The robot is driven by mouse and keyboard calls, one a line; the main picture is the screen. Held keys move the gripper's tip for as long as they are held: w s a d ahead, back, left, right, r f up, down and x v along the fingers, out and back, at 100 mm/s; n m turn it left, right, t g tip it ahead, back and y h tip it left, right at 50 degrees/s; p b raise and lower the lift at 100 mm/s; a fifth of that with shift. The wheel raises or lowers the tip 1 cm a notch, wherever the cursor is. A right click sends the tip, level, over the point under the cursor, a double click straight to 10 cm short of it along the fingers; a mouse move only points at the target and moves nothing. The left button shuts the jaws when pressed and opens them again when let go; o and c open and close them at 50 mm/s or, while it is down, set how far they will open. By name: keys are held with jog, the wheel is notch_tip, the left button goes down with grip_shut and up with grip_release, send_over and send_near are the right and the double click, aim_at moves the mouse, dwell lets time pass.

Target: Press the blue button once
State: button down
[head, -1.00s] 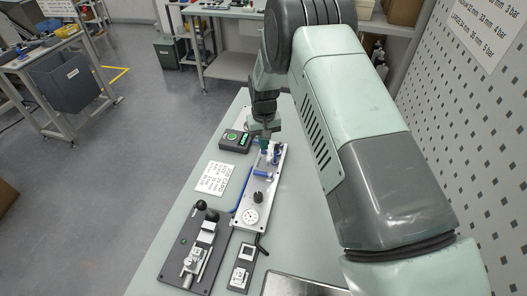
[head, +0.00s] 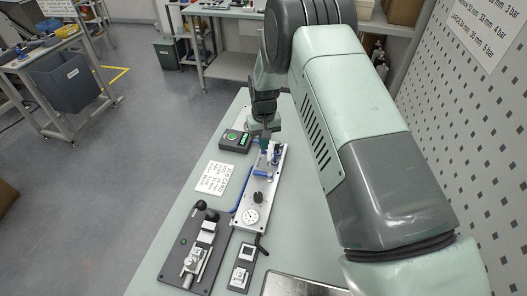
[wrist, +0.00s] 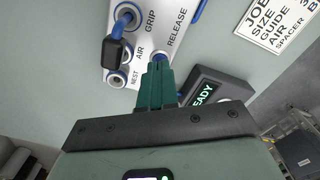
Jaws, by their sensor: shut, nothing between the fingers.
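My gripper (wrist: 158,68) is shut and empty, its green fingers together and pointing at the light panel (wrist: 172,40). A round blue part (wrist: 160,57), which looks like the blue button, shows right at the fingertips, below the word RELEASE. The fingers hide most of it, and I cannot tell whether they touch it or whether it is pressed. In the head view my gripper (head: 265,142) is over the far end of the panel (head: 251,216), and the button cannot be made out there.
On the panel, a blue ring with a blue and black fitting (wrist: 122,35) stands left of the fingers. A dark box with a lit READY display (wrist: 205,93) is close on the right. A printed card (head: 215,178) and a dark fixture plate (head: 178,267) lie on the table.

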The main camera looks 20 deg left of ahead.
jog(key=shift+f, duration=0.15)
jog(key=shift+f, duration=0.75)
jog(key=shift+r, duration=3.55)
jog(key=s+d+r+m+t, duration=0.1)
jog(key=s+d+r, duration=0.1)
jog(key=d+r, duration=0.5)
jog(key=s+d+r+m+t, duration=0.1)
jog(key=s+d+r, duration=0.2)
jog(key=r, duration=0.8)
jog(key=s+d+r+t, duration=0.15)
jog(key=d+r, duration=0.25)
jog(key=r, duration=0.5)
jog(key=s+d+r+m, duration=0.1)
jog(key=s+d+r, duration=0.3)
jog(key=s, duration=0.2)
jog(key=s+d+r+m, duration=0.1)
jog(key=s+d+r, duration=0.35)
jog(key=s, duration=0.25)
jog(key=s+d+f+m+t, duration=0.1)
jog(key=s+d, duration=0.3)
jog(key=s, duration=0.8)
jog(key=shift+d+m+t, duration=0.15)
jog(key=shift+m+t, duration=0.15)
jog(key=shift+t, duration=0.25)
